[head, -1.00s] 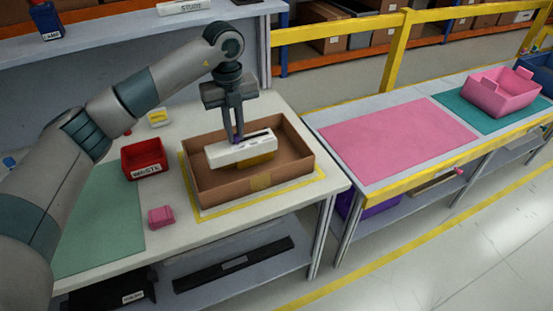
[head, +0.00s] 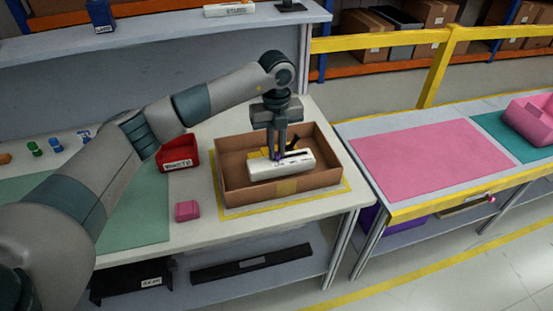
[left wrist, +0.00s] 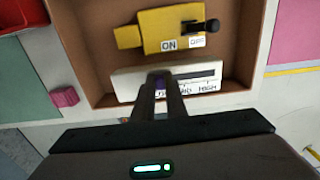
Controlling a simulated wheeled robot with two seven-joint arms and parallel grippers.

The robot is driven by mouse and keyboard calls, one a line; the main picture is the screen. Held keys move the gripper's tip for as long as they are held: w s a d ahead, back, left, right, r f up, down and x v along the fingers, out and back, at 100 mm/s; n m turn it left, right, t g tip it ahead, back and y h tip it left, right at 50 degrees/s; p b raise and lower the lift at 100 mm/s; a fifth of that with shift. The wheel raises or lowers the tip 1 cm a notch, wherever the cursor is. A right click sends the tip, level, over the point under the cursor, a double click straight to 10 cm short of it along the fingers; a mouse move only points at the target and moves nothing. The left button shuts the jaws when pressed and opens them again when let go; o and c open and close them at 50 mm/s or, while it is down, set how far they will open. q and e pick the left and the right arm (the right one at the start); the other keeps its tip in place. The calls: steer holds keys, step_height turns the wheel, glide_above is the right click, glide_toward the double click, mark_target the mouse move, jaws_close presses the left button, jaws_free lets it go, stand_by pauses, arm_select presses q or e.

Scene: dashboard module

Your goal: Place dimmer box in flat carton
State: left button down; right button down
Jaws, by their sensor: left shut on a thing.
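The dimmer box is a long white box (head: 296,167) with a dark slider slot; "MID" and "HIGH" show on its face (left wrist: 125,85) in the left wrist view. My left gripper (head: 278,157) points down and is shut on it. The flat carton (head: 246,195) is an open, shallow brown box on the bench. The dimmer box is within the carton's walls, near its front side; whether it touches the floor I cannot tell. A yellow switch box (left wrist: 158,31) with a black lever and ON/OFF labels lies in the carton behind it. My right gripper is not in view.
A red bin (head: 178,155) and a small pink block (head: 187,210) stand left of the carton. A yellow outline (head: 235,212) frames the carton on the bench. To the right, another bench has a clear pink mat (head: 430,158) and a pink container (head: 530,120).

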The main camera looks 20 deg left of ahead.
mark_target(276, 161)
arm_select(q)
steer(key=shift+f, duration=0.75)
steer(key=shift+f+p, duration=0.85)
steer(key=shift+f, duration=1)
